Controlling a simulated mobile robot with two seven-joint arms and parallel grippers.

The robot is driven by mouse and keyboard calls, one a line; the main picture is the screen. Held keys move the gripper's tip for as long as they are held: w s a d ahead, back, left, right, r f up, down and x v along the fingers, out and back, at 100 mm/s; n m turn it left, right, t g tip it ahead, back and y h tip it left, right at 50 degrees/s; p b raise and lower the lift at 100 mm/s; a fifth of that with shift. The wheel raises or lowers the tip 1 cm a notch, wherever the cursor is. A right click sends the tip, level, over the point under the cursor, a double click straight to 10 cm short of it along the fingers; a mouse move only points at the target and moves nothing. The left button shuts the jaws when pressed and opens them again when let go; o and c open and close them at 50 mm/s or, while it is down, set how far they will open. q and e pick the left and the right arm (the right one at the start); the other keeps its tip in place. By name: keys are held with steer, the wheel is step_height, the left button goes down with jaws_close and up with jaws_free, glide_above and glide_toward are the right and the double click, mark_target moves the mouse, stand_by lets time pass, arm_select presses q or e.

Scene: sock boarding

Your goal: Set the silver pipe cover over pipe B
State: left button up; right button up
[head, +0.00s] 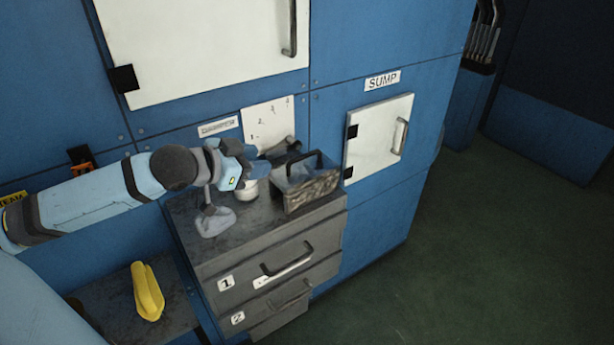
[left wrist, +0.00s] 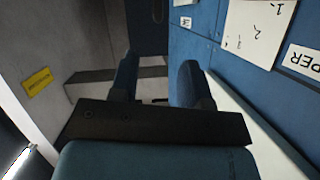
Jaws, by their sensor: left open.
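My left gripper (head: 258,166) is open above the drawer cabinet's top in the head view. In the left wrist view its two blue fingers (left wrist: 158,82) stand apart with nothing gripped between them. A boxy, silver-grey thing with a dark handle (head: 310,186), possibly the silver pipe cover, sits on the cabinet top just right of the gripper. A dark cylindrical piece (head: 282,149) shows behind the gripper; I cannot tell whether it is a pipe. No marking for pipe B is readable. My right gripper is not in view.
The drawer cabinet (head: 230,262) has numbered drawers, and a lower one sticks out. A grey stand (head: 215,222) is at the top's left front, with a white round item (head: 247,190) behind. A yellow object (head: 148,291) lies on the lower left shelf. Open floor (head: 480,250) lies right.

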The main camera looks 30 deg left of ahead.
mark_target(299, 158)
arm_select(q)
steer(key=x, duration=0.5)
steer(key=shift+w, duration=0.15)
steer(key=shift+w+d+f, duration=0.15)
steer(key=shift+w+f, duration=0.15)
steer(key=shift+w, duration=0.15)
steer(key=x, duration=0.1)
steer(key=p+x, duration=0.1)
steer(key=x, duration=0.2)
steer(key=shift+w+d+r+p, duration=0.15)
steer(key=shift+d+r+p, duration=0.05)
steer(key=shift+d+p, duration=0.15)
steer(key=shift+w+d+f, duration=0.15)
steer(key=shift+w+f, duration=0.15)
steer(key=shift+w, duration=0.15)
jaws_close()
